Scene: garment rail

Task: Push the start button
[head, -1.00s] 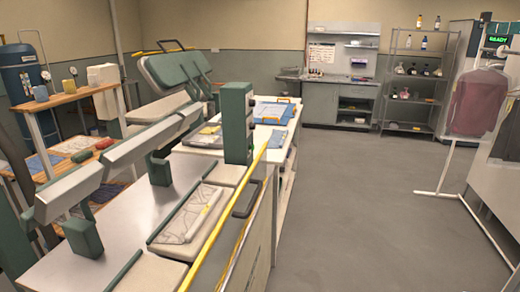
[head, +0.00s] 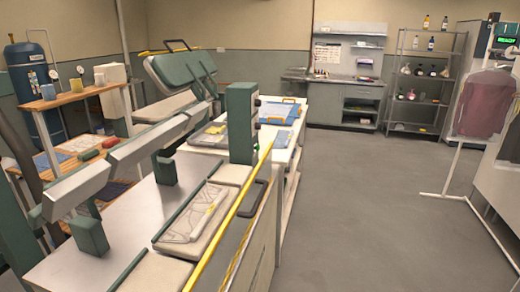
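No start button can be told for sure. A dark green upright control box (head: 240,124) stands on the near workbench, with small dark knobs or buttons (head: 256,123) on its right side, too small to read. At the far right, a tall machine (head: 474,70) carries a small lit green display (head: 507,41), partly cut off by the picture edge. Neither of my grippers is in view.
The long workbench (head: 120,232) with pressing arms and a yellow rail (head: 240,205) fills the left and centre. A white garment rail (head: 447,193) with a maroon garment (head: 483,103) stands at right. A metal shelf (head: 407,127) stands at the back. Grey floor (head: 350,210) between is clear.

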